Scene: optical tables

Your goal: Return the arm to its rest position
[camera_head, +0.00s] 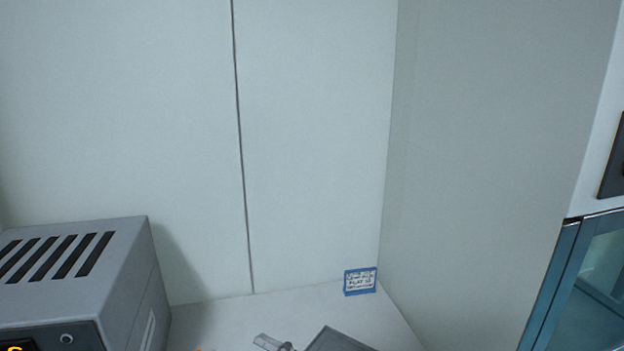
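Neither of my arms can be made out in the head view, and neither gripper shows. The view looks down onto a white surface (235,318) in front of pale wall panels. At the bottom edge, a small light grey piece with a dark end (268,342) lies beside a dark grey flat-topped thing (338,341). Both are cut off by the frame, so I cannot tell what they are.
A grey vented box (130,275) stands at the lower left. A blue-edged label (360,281) is at the back corner. A grey side wall (480,150) rises on the right, with a blue-framed glass panel (590,290) beyond it. Bare surface shows between box and label.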

